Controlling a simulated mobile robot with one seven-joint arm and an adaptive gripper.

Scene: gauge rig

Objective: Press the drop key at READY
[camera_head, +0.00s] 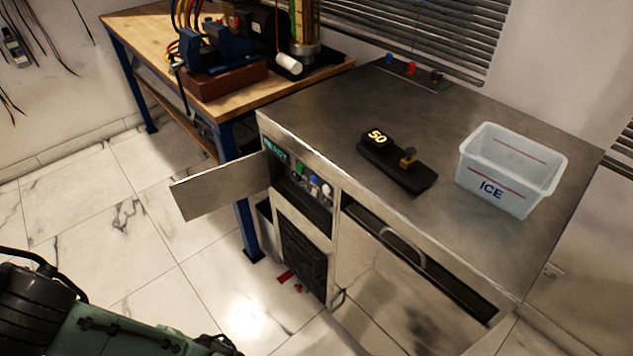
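A small display reading READY (275,149) glows teal at the top of an open recess in the steel cabinet's front. Below it is a row of small coloured parts, one green (298,170), one blue (314,181) and one red-and-white (326,192). On the counter lies a black bar-shaped device (397,168) with a yellow "50" (377,137) at one end and a brass-coloured piece with a dark knob (409,157) near the other. I cannot tell which of these is the drop key. My gripper is not in view; green and dark parts of my body show at the lower left.
A thin panel (222,185) sticks out left of the recess like an open door. A clear ICE tub (488,188) stands on the counter's (330,120) right. A wooden bench (235,97) with a vice stands behind. Red bits (286,276) lie near the cabinet's foot. The tiled floor (130,225) at left is clear.

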